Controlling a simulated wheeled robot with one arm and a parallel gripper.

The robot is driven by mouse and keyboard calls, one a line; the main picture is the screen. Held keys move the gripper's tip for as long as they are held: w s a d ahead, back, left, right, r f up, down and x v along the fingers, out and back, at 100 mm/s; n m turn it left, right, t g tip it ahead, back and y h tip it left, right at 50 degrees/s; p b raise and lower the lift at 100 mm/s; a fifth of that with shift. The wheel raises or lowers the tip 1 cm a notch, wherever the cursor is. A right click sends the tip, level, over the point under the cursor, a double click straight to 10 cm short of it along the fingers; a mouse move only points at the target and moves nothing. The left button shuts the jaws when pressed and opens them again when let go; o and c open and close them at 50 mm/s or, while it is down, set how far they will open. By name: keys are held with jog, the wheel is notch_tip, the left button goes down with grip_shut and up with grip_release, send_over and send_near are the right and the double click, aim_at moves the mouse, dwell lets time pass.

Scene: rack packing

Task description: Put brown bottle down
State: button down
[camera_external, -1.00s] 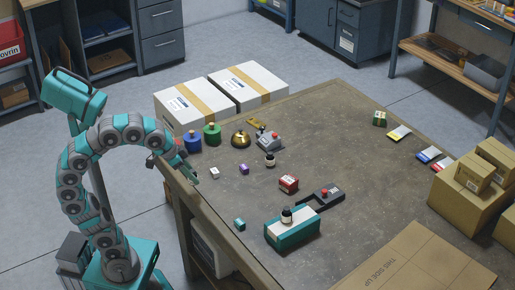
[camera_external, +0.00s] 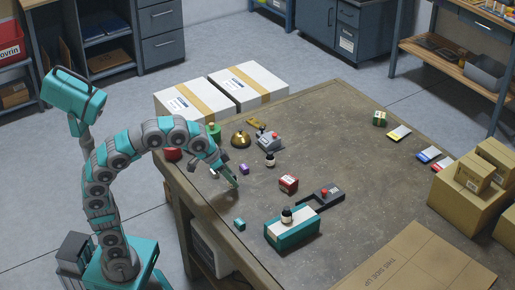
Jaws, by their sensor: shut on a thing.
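My gripper (camera_external: 233,184) is low over the left part of the table, pointing down and to the right. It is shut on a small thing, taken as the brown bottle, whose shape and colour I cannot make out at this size. Two small dark bottles with pale labels stand apart from my gripper. One dark bottle (camera_external: 270,160) is upright on the table behind and to the right. The other dark bottle (camera_external: 287,215) is upright on a teal and white box (camera_external: 291,235) in front and to the right.
Near my gripper are a purple cube (camera_external: 243,169), a teal block (camera_external: 239,224) and a red box (camera_external: 288,183). A brass bell (camera_external: 241,139) and a grey device (camera_external: 270,142) stand behind. Cartons (camera_external: 467,190) fill the right edge. The centre-right of the tabletop (camera_external: 350,150) is bare.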

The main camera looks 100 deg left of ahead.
jog(key=shift+f, duration=1)
jog(key=shift+f, duration=0.1)
jog(key=shift+c, duration=2.2)
grip_release()
jog(key=shift+r, duration=0.25)
jog(key=v, duration=1.1)
jog(key=shift+s+r, duration=0.2)
jog(key=shift+r, duration=0.15)
jog(key=shift+c, duration=0.8)
